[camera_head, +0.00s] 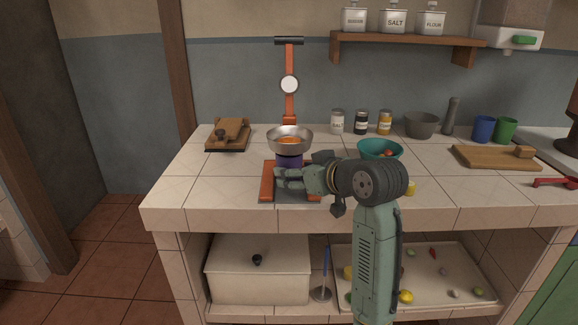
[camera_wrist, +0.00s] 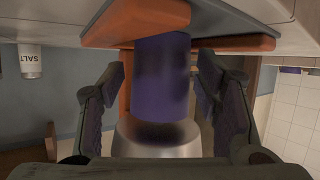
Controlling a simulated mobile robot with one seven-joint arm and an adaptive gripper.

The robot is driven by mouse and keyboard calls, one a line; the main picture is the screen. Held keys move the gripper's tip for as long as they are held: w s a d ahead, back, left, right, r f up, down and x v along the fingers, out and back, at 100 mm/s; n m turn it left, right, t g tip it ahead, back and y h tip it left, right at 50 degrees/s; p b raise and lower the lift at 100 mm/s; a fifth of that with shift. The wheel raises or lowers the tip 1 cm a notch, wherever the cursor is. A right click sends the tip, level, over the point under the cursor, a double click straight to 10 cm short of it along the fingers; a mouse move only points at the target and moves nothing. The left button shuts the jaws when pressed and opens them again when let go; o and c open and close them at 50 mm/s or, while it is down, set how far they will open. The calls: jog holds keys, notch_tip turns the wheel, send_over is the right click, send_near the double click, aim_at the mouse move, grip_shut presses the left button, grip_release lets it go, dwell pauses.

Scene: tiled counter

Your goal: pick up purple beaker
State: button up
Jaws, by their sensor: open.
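The purple beaker (camera_head: 289,160) stands on an orange-edged stand base (camera_head: 267,190) on the counter, under a metal pan. It also shows in the wrist view (camera_wrist: 162,75), where the picture is upside down. My gripper (camera_head: 282,179) is low in front of the beaker in the head view and hides part of it and the base. In the wrist view, the fingers of my open gripper (camera_wrist: 163,82) lie on either side of the beaker, with visible gaps. I cannot tell how deep the beaker is between them.
The metal pan (camera_head: 290,138) with orange contents sits just above the beaker, before an orange upright (camera_head: 290,105) with a dial. A teal bowl (camera_head: 380,149) is close to the right of my gripper. The front left counter is clear.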

jog(key=shift+w+a+f, duration=0.25)
jog(key=shift+w+a, duration=0.15)
jog(key=shift+w, duration=0.15)
jog(key=shift+c, duration=0.5)
jog(key=c, duration=0.9)
jog(key=shift+r, duration=0.15)
jog(key=shift+r+b, duration=0.2)
jog(key=shift+b, duration=0.15)
jog(key=s+b, duration=0.2)
jog(key=s, duration=1.6)
